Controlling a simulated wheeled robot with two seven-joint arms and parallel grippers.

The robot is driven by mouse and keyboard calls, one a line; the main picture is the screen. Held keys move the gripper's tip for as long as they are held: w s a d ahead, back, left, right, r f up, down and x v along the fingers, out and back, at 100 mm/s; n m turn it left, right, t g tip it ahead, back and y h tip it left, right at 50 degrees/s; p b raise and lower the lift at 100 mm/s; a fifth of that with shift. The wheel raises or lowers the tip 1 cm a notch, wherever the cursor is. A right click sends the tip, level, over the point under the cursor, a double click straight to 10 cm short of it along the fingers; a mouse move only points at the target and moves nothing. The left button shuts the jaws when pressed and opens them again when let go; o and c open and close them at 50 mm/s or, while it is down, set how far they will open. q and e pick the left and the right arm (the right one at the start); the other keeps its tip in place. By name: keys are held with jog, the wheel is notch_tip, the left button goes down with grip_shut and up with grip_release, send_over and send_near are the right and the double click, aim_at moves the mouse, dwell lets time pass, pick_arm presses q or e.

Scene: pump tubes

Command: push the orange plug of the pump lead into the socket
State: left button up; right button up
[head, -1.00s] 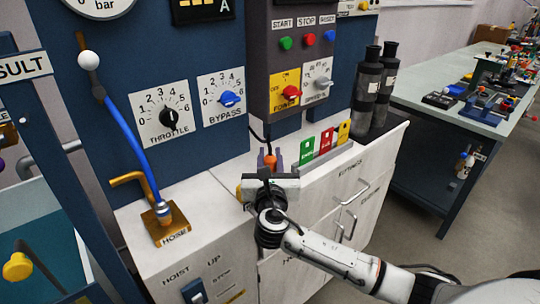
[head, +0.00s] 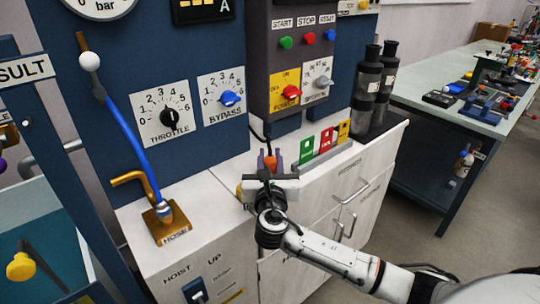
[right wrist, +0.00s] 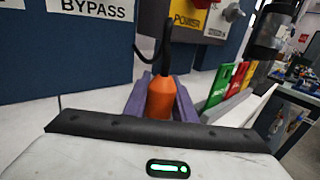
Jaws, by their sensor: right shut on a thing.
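The orange plug (head: 270,163) is upright between the purple fingers of my right gripper (head: 271,157), with its black lead running up toward the dark control box. In the right wrist view the plug (right wrist: 161,99) sits between the two purple fingers of the right gripper (right wrist: 161,92), which is shut on it. The plug's lower end is hidden behind the gripper body. I cannot make out the socket in either view. My left gripper is not in view.
Green, red and yellow cards (head: 324,139) stand in a holder right of the plug. Black cylinders (head: 369,85) stand behind them. The power knob (head: 290,91) is on the box above. A hose fitting (head: 165,212) with a blue hose is at left on the white cabinet top (head: 215,180).

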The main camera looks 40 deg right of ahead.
jog(key=shift+r+p, duration=0.75)
jog(key=shift+r, duration=0.2)
jog(key=shift+p, duration=0.95)
dwell(1.0)
jog(key=shift+f, duration=0.2)
dwell(0.3)
jog(key=shift+f+b, duration=0.3)
jog(key=shift+b, duration=0.1)
jog(key=shift+f+b, duration=0.55)
jog(key=shift+f, duration=0.3)
